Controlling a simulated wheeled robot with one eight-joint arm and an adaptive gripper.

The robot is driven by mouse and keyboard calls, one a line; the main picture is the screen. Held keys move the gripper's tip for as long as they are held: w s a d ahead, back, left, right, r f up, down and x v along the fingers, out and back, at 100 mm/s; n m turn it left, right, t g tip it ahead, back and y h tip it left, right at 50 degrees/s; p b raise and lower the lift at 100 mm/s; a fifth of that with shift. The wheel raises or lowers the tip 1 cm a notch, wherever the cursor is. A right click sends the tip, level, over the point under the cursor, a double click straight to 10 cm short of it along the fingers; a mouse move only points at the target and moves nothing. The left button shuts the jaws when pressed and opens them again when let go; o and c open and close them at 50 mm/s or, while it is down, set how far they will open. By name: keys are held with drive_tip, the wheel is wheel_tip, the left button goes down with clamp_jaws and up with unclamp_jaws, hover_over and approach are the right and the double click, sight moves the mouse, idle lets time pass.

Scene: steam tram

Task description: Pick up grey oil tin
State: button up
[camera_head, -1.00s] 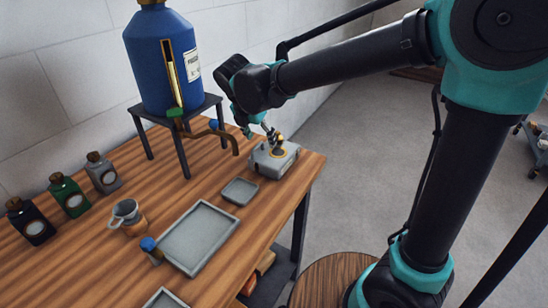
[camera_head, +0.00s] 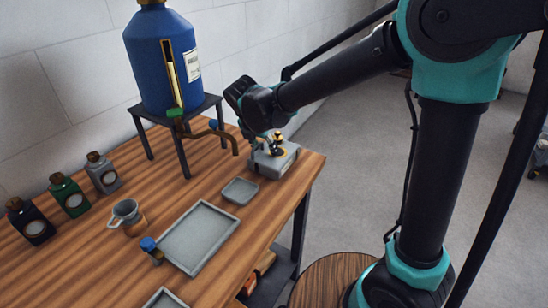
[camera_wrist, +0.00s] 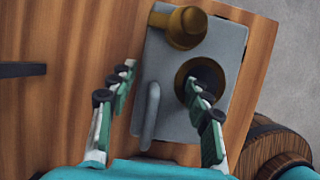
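A small grey tin with a brown cap and round pale label (camera_head: 102,172) stands at the table's left, right of a green and a black one. It is outside the wrist view. My gripper (camera_wrist: 160,78) is far to its right, over a grey metal box (camera_head: 284,163) at the table's far right corner. In the wrist view the box (camera_wrist: 165,95) has a brass knob, a brass-ringed dark opening and a bar handle. My fingers are apart with nothing gripped; the handle lies between them and the right finger overlaps the opening. Contact cannot be told.
A blue drum (camera_head: 160,60) with a tap stands on a dark stand (camera_head: 180,148) just left of my gripper. A grey tray (camera_head: 198,237), a small square tray (camera_head: 240,191), a metal cup (camera_head: 126,214) and a blue-topped item (camera_head: 150,247) lie on the wooden table (camera_head: 95,265).

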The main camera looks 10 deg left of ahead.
clamp_jaws()
drive_tip(key=shift+r, duration=0.1)
